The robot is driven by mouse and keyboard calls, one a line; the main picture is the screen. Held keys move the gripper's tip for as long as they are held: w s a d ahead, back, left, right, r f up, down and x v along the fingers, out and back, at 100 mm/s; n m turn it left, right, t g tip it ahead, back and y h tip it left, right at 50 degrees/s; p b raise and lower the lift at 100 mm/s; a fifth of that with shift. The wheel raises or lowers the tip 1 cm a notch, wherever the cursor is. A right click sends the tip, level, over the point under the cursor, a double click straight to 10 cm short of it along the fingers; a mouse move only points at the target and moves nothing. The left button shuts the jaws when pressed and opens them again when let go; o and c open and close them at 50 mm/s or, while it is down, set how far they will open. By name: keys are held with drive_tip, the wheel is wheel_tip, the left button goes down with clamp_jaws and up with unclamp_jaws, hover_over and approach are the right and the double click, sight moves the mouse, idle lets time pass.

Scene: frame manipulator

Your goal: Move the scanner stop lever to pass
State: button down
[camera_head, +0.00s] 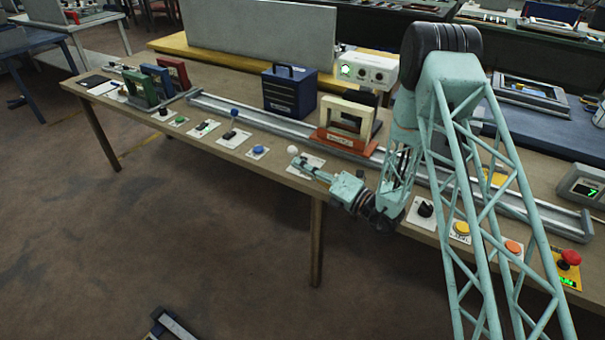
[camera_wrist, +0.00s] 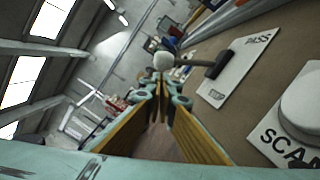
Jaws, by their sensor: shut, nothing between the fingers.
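The scanner stop lever has a white ball knob (camera_head: 293,150) on a dark shaft, above a white plate (camera_head: 312,159) at the table's front edge. In the wrist view the knob (camera_wrist: 163,61) is at the upper middle, and the dark shaft (camera_wrist: 200,63) runs right to its pivot. The plate (camera_wrist: 240,68) reads PASS at its far end and what looks like STOP at its near end. My gripper (camera_head: 300,163) is shut and empty, its tips close to the knob. In the wrist view the fingertips (camera_wrist: 161,88) lie just below the knob; contact cannot be told.
A pale SCAN control (camera_wrist: 303,103) is at the wrist view's right edge. A blue button (camera_head: 258,152) lies left of the lever. A rail (camera_head: 265,124) runs behind, with a cream-and-orange frame (camera_head: 345,125) and a dark blue box (camera_head: 289,90) nearby.

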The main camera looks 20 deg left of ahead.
drive_tip(key=shift+w+a+r, duration=0.25)
drive_tip(key=shift+w+a, duration=0.05)
drive_tip(key=shift+w, duration=0.3)
drive_tip(key=shift+w+d+r, duration=0.15)
drive_tip(key=shift+m+p, duration=0.3)
